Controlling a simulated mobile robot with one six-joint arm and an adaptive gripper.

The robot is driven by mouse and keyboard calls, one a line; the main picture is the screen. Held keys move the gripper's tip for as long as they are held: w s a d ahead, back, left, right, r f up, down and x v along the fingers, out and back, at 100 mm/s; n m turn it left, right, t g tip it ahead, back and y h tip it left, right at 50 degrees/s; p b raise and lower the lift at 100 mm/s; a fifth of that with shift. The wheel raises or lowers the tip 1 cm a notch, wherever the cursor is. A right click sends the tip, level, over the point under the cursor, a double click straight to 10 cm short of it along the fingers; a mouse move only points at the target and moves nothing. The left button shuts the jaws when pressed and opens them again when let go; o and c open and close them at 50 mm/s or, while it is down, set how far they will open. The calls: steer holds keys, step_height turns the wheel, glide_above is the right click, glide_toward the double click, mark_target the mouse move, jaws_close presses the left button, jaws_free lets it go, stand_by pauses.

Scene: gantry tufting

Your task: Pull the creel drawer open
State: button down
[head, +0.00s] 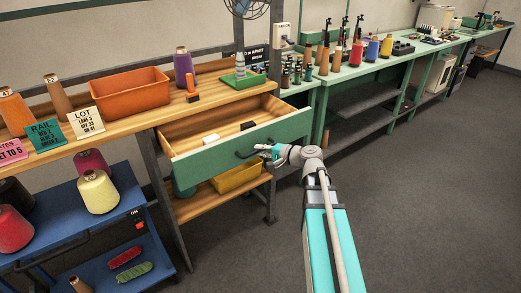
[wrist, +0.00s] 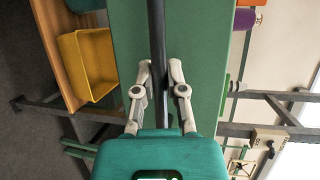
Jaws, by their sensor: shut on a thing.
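The creel drawer (head: 240,138) has a green front and a wooden inside, and it stands pulled out from under the wooden bench. A white item (head: 211,138) and a black item (head: 248,126) lie in it. My gripper (head: 262,150) is at the drawer front, at its dark bar handle (head: 245,154). In the wrist view my gripper (wrist: 160,75) has its two fingers on either side of the dark handle (wrist: 157,40), shut on it, with the green drawer front (wrist: 205,60) behind.
A yellow bin (head: 237,178) sits on the shelf below the drawer and shows in the wrist view (wrist: 88,65). An orange bin (head: 120,95) and yarn cones stand on the bench top. A blue cart (head: 110,215) stands at left. Grey floor at right is clear.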

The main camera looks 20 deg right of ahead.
steer(key=shift+s+a, duration=0.1)
steer(key=shift+a, duration=0.05)
steer(key=c, duration=0.7)
jaws_free()
